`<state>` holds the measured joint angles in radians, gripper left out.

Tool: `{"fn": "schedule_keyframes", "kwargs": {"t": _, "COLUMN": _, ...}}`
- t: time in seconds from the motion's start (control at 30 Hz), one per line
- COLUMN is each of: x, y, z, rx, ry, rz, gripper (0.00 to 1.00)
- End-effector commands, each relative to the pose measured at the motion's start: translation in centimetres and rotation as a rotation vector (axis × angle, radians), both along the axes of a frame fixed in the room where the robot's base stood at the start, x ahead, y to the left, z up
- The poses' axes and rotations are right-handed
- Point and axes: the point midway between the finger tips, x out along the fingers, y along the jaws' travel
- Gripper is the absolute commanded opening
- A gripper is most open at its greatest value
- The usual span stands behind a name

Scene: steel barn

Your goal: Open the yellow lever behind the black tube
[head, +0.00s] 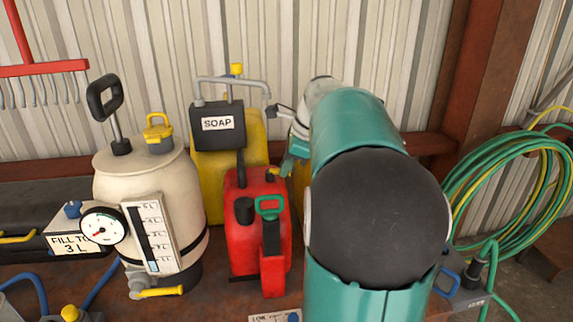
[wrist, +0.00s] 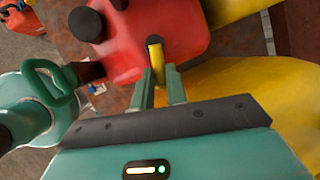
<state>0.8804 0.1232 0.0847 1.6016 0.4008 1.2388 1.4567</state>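A red can (head: 262,220) stands on the bench, with a black tube (head: 243,210) and a green handle on its top. In the wrist view the red can (wrist: 130,50) fills the upper middle, with the black tube (wrist: 87,24) at its upper left. The yellow lever (wrist: 155,56) rises from a dark collar on the can, apart from the tube. In the head view only a small yellow bit (head: 273,170) shows behind the tube. My gripper (wrist: 160,76) is open, its two green fingers on either side of the lever. Contact cannot be told.
A yellow soap container (head: 206,180) stands behind the can. A cream tank (head: 150,190) with a gauge stands to the left. A green hose coil (head: 510,185) hangs at right. My arm hides the bench's right part.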

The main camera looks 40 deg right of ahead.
Motion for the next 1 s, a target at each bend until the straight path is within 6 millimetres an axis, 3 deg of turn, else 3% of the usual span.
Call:
{"fn": "schedule_keyframes", "kwargs": {"t": 0.43, "x": 0.71, "y": -0.73, "z": 0.02, "rx": 0.000, "ry": -0.001, "rz": 0.215, "gripper": 0.00}}
{"fn": "schedule_keyframes", "kwargs": {"t": 0.77, "x": 0.71, "y": -0.75, "z": 0.09, "rx": -0.002, "ry": -0.001, "rz": 0.237, "gripper": 0.00}}
{"fn": "schedule_keyframes", "kwargs": {"t": 0.8, "x": 0.71, "y": -0.75, "z": 0.09, "rx": -0.002, "ry": -0.001, "rz": 0.237, "gripper": 0.20}}
{"fn": "schedule_keyframes", "kwargs": {"t": 0.87, "x": 0.71, "y": -0.74, "z": 0.07, "rx": -0.001, "ry": -0.001, "rz": 0.236, "gripper": 0.32}}
{"fn": "schedule_keyframes", "kwargs": {"t": 1.0, "x": 0.70, "y": -0.74, "z": 0.06, "rx": -0.001, "ry": -0.001, "rz": 0.236, "gripper": 0.36}}
